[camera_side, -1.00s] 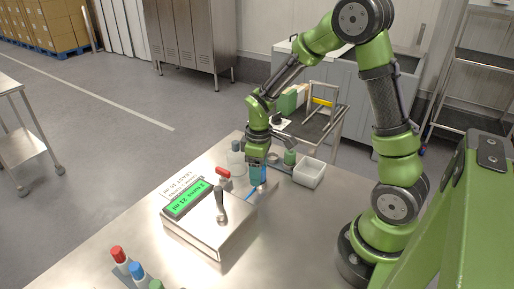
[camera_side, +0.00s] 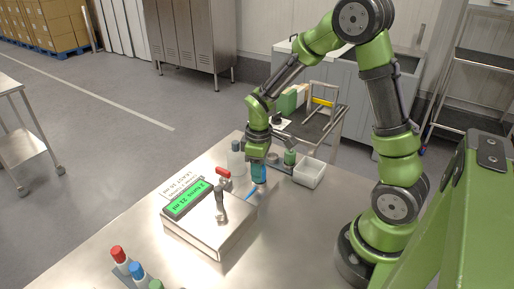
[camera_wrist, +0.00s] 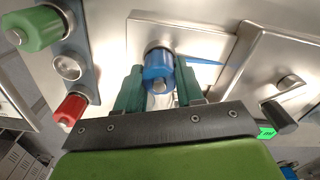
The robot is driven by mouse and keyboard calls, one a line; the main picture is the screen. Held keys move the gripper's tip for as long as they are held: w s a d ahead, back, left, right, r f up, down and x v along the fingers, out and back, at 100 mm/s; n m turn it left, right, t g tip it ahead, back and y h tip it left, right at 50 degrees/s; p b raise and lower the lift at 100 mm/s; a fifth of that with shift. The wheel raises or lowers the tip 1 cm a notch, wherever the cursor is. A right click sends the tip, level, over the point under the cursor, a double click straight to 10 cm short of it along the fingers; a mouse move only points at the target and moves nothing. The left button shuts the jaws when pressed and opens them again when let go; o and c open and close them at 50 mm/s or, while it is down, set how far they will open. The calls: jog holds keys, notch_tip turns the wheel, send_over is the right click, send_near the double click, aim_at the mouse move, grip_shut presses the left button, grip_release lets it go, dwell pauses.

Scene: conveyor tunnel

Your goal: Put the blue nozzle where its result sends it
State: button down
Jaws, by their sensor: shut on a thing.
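My gripper (camera_side: 259,166) is shut on the blue nozzle (camera_side: 259,175), which hangs between the fingers beside the metal box. In the wrist view the blue nozzle (camera_wrist: 158,68) sits between the two green fingers, over a metal plate with a blue stripe (camera_wrist: 203,61). The metal box (camera_side: 208,225) carries a lit green display (camera_side: 189,199) reading "2 turns 21 ml". A printed card (camera_side: 180,186) behind it appears to read "LEAST 35 ml". The exact gap between the nozzle and the surface below is unclear.
A dark rack holds a green nozzle (camera_wrist: 35,28) and a red nozzle (camera_wrist: 72,108), with an empty round seat (camera_wrist: 67,67) between. A white bin (camera_side: 310,174) stands to the right. A bottle (camera_side: 236,160) stands behind the box.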

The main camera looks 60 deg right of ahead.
jog(key=shift+r, duration=1.5)
jog(key=shift+r, duration=0.1)
jog(key=shift+r, duration=0.3)
jog(key=w+d+r, duration=0.1)
jog(key=w+d, duration=0.1)
jog(key=d, duration=0.4)
jog(key=w+d+r, duration=0.1)
jog(key=d+r, duration=0.1)
jog(key=d, duration=0.5)
jog(key=shift+w+a+f, duration=0.1)
jog(key=shift+f, duration=2.45)
jog(key=shift+f, duration=1.3)
